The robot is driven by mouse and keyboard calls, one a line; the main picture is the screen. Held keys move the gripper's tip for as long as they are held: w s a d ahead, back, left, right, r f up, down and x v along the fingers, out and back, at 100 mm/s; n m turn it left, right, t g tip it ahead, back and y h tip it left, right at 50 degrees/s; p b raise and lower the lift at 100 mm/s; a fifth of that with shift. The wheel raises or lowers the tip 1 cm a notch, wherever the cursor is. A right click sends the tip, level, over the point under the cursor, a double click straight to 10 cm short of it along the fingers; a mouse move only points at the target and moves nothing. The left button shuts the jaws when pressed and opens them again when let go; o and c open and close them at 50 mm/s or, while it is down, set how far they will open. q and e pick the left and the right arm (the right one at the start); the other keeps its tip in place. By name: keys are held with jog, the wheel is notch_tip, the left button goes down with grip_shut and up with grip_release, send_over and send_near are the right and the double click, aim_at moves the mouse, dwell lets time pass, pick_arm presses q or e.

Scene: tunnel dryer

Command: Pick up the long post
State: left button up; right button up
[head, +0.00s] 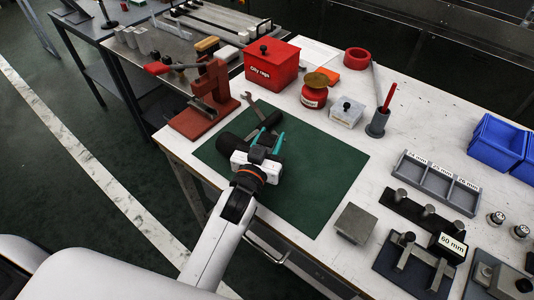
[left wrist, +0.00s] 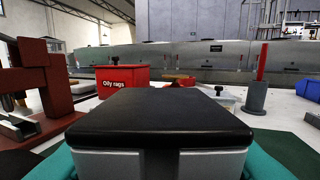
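Several grey cylindrical posts stand in a dark bar on the right of the white bench in the head view, among them a left post (head: 400,195), a middle post (head: 428,211) and a right post (head: 458,226). Which is the long one I cannot tell. My left gripper (head: 266,141) is over the green mat (head: 325,165), well left of the posts. Its teal fingers stand apart, with nothing seen held between them. The left wrist view shows mainly the gripper's own dark body, and no posts. My right gripper is not in view.
A red Oily rags box (head: 271,68), a red vise-like press (head: 208,95) and a grey pen cup (head: 377,122) stand around the mat. A wrench (head: 254,104) lies beyond the gripper. A grey labelled tray (head: 436,183) and a 60 mm block (head: 448,247) flank the posts. The mat's right half is clear.

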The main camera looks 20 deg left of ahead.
pick_arm(q)
jog(key=c, duration=0.5)
jog(key=shift+c, duration=0.2)
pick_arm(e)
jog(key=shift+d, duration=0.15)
